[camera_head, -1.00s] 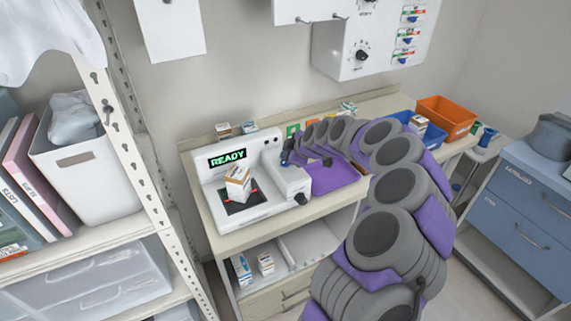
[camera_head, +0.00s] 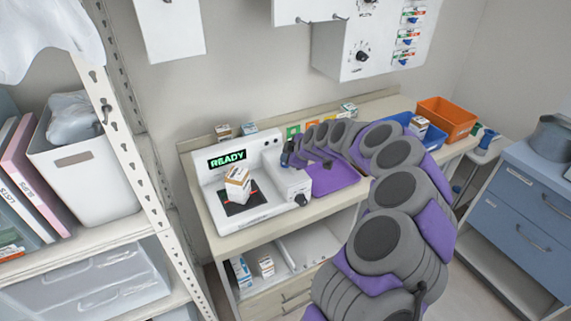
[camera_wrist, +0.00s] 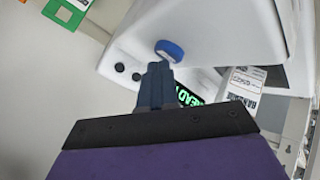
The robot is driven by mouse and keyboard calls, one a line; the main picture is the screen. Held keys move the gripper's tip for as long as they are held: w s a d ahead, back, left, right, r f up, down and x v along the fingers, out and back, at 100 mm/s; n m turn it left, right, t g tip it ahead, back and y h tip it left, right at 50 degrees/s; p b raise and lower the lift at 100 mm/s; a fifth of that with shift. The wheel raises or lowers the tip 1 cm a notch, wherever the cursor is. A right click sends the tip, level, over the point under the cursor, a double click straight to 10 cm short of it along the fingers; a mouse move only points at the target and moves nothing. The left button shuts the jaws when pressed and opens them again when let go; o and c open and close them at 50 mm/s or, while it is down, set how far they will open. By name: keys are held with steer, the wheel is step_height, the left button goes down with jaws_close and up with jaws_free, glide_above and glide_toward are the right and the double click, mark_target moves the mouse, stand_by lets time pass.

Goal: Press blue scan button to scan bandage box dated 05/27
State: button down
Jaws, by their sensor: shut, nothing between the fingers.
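The white scanner (camera_head: 215,198) stands on the counter, and its green display (camera_head: 227,159) reads READY. A white and orange bandage box (camera_head: 237,184) stands on its dark scan pad, lit by red lines. In the wrist view the box (camera_wrist: 252,88) shows a printed label too blurred to read surely. The blue scan button (camera_wrist: 169,49) is on the scanner's white housing in the wrist view. My gripper (camera_wrist: 158,70) is shut and empty, its tips just below the button in the picture; contact cannot be told. In the head view my gripper (camera_head: 287,157) is above the scanner's right part and hides the button.
A purple mat (camera_head: 333,177) lies right of the scanner. Small boxes (camera_head: 224,132) stand behind it. Blue (camera_head: 403,118) and orange (camera_head: 447,117) bins sit at the right end. A metal shelf post (camera_head: 130,140) rises at left. More boxes (camera_head: 265,265) are on the shelf below.

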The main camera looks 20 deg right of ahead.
steer(key=shift+f, duration=0.25)
steer(key=shift+r, duration=0.1)
stand_by(0.5)
steer(key=shift+r+b, duration=0.35)
steer(key=shift+r, duration=0.4)
steer(key=shift+r, duration=2.5)
